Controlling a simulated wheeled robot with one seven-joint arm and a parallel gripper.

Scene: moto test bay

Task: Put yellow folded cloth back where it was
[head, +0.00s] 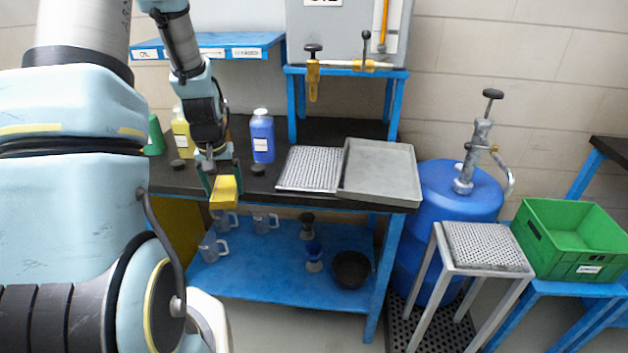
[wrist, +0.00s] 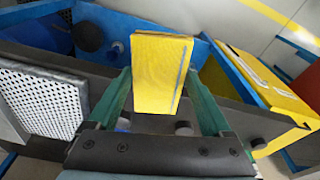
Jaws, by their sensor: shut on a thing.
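The yellow folded cloth (head: 225,193) is in my gripper (head: 222,178), in front of the dark bench's front edge in the head view. In the wrist view the cloth (wrist: 158,72) stands out as a yellow block between the two green fingers of my gripper (wrist: 160,85). The fingers are shut on it from both sides. I cannot tell from these frames which spot the cloth came from.
The dark bench holds a blue bottle (head: 262,138), a yellow bottle (head: 182,138), a perforated plate (head: 308,168) and an empty grey tray (head: 380,172). Mugs and funnels stand on the blue lower shelf (head: 260,275). A blue drum (head: 460,200), perforated-top stand (head: 487,246) and green crate (head: 570,262) are right.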

